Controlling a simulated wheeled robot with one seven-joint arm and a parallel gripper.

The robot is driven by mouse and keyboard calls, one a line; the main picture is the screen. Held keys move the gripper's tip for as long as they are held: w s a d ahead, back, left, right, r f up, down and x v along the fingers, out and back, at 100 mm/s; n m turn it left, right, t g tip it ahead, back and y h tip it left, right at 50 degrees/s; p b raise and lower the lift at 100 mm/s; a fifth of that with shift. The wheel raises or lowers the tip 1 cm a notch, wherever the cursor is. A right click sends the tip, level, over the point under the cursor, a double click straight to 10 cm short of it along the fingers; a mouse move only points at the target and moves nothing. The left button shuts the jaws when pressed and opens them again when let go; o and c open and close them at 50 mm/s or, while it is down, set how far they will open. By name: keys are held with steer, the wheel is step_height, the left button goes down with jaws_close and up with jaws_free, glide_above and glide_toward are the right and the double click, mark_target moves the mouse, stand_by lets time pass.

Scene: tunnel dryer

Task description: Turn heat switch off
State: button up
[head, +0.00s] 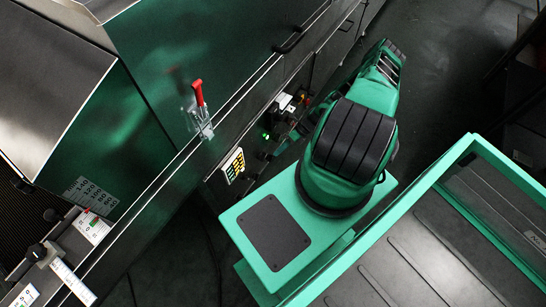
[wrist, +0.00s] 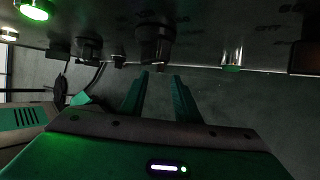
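In the wrist view a dark control panel runs along the top. A large black knob (wrist: 155,42) sticks out of it near the middle, and a smaller black knob (wrist: 89,46) is to its left. The lettering is too dark to tell which control is the heat switch. My gripper (wrist: 161,76) is open and empty, its two green fingers apart just below the large knob, not visibly touching it. In the head view the control area (head: 281,118) on the machine's side is small and partly blocked by my arm; I cannot make out the fingers there.
In the wrist view a green lamp (wrist: 35,9) glows at top left and a dim green one (wrist: 232,54) is right of the large knob.

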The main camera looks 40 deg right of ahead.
mark_target(270, 158)
steer(key=x, duration=0.5)
steer(key=shift+w+a+f, duration=0.1)
steer(key=shift+a+f, duration=0.15)
steer(key=shift+f, duration=0.05)
jaws_close()
